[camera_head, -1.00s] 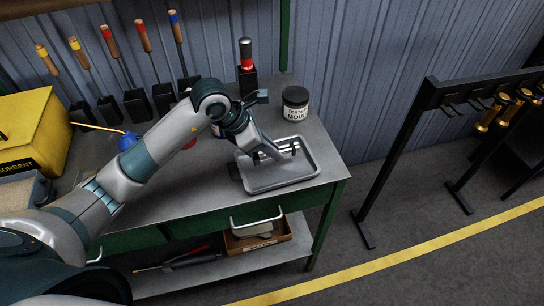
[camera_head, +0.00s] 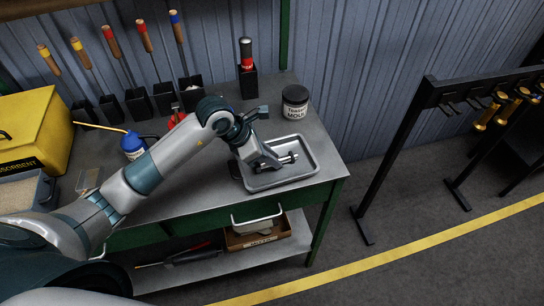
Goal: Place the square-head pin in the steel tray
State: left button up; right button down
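The steel tray (camera_head: 309,173) is a shallow grey rectangle with a raised rim, near the right end of the workbench. My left gripper (camera_head: 275,161) reaches in from the left and points down into the tray. A small silver pin (camera_head: 289,159) lies at the fingertips, within the tray's outline. The fingers and wrist hide part of it, so its head shape is unclear. I cannot tell whether the fingers still close on the pin or whether it rests on the tray floor. My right gripper is out of view.
A black-lidded jar (camera_head: 295,102) stands just behind the tray. A red and black tube (camera_head: 247,67) stands in a holder further back. A blue oil can (camera_head: 133,145) and a yellow box (camera_head: 37,128) are at left. The bench edge is close in front of the tray.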

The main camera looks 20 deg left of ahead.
pick_arm(q)
jog(key=o, duration=0.4)
jog(key=shift+o, duration=0.2)
jog(key=shift+r, duration=0.2)
jog(key=shift+s+a+r, duration=0.15)
jog(key=shift+a+r, duration=0.1)
jog(key=shift+r, duration=0.15)
jog(key=b+v, duration=0.3)
jog(key=v, duration=0.8)
